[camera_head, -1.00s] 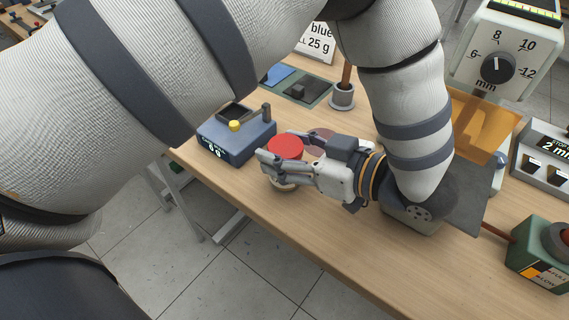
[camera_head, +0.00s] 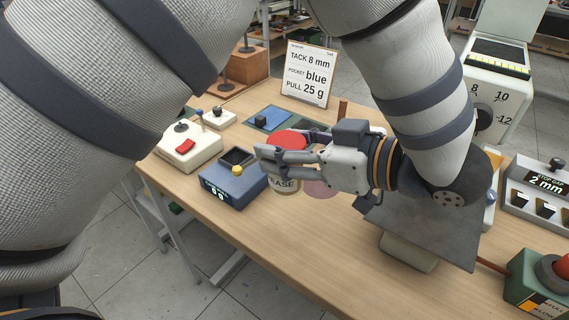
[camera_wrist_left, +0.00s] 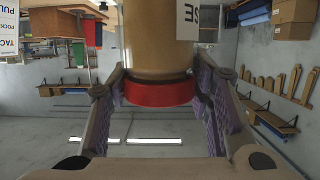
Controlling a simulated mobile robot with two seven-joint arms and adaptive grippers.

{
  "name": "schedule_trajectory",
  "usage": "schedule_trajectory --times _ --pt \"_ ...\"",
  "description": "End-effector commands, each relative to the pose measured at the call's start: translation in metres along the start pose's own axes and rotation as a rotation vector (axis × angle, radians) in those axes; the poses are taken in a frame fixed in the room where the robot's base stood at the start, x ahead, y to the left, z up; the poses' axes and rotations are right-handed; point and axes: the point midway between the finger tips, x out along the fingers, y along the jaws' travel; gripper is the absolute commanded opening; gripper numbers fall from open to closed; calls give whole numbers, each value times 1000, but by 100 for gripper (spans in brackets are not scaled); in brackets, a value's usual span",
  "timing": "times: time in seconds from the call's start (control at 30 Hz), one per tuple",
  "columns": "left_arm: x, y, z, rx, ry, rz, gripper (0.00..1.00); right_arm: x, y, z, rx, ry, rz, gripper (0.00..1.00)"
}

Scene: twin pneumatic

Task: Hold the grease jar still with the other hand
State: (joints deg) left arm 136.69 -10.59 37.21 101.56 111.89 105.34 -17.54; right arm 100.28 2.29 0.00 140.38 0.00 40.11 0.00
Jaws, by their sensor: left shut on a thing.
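The grease jar (camera_head: 284,184) has a red lid (camera_head: 287,138) and a pale label with "EASE" showing. My right gripper is not in view.
A blue device (camera_head: 235,180) with a yellow knob stands left of the jar. A pinkish disc (camera_head: 320,188) lies on the table behind my fingers. A sign (camera_head: 308,72) stands at the back. The front of the wooden table (camera_head: 310,235) is clear.

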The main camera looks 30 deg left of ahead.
Motion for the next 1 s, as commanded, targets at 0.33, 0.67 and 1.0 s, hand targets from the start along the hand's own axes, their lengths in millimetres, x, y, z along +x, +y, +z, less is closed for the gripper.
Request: schedule_trajectory --times 0.33,0.67,1.0 --pt "0 0 1 3 1 -1 8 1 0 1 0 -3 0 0" --pt "4 2 13 37 1 80 0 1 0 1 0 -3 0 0" --pt "-2 8 89 181 -2 570 0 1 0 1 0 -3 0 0"
